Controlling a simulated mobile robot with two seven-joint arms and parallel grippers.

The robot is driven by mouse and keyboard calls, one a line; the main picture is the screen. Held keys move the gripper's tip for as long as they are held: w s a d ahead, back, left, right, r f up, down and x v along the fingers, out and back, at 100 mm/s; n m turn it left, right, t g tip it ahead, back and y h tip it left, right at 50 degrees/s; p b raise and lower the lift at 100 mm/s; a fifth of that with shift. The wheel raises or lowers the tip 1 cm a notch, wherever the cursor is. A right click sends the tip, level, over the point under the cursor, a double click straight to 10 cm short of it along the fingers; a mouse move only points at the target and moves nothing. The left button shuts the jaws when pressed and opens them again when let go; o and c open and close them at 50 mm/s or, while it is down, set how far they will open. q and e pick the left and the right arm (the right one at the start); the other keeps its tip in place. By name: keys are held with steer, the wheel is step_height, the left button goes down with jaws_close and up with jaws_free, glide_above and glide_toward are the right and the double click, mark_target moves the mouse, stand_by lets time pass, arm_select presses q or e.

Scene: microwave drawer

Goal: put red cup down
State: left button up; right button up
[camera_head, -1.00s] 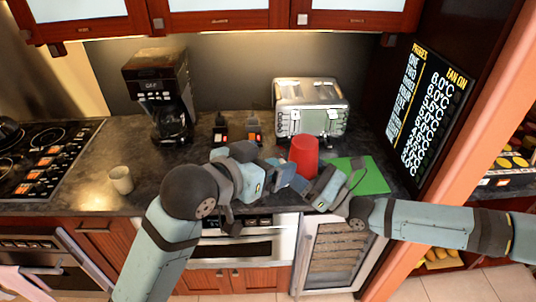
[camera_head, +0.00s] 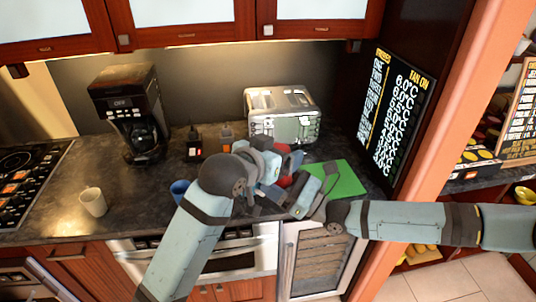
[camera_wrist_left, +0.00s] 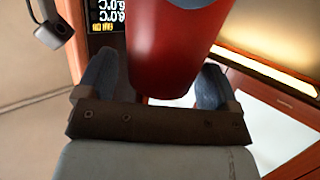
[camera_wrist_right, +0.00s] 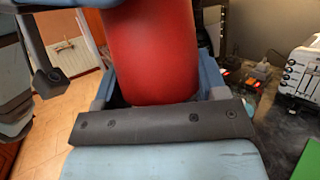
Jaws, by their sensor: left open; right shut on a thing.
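The red cup (camera_head: 286,181) is mostly hidden between my two grippers in the head view, over the front part of the counter. My right gripper (camera_head: 297,188) is shut on it; the cup fills the space between the fingers in the right wrist view (camera_wrist_right: 152,50). My left gripper (camera_head: 283,168) is open, with its fingers on either side of the same cup (camera_wrist_left: 170,50) in the left wrist view. I cannot tell whether the left fingers touch it. The cup's base and any gap to the counter are hidden.
A green board (camera_head: 347,182) lies right of the grippers. A toaster (camera_head: 281,115) stands behind, a coffee maker (camera_head: 130,112) at back left. A blue cup (camera_head: 180,190) is partly behind my left arm; a white cup (camera_head: 93,202) stands further left, with clear dark counter (camera_head: 135,190) between.

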arm_select(q)
steer(key=shift+w+d, duration=0.1)
steer(key=c, duration=0.9)
steer(key=shift+c, duration=0.7)
arm_select(e)
steer(key=o, duration=1)
steer(key=shift+d, duration=0.1)
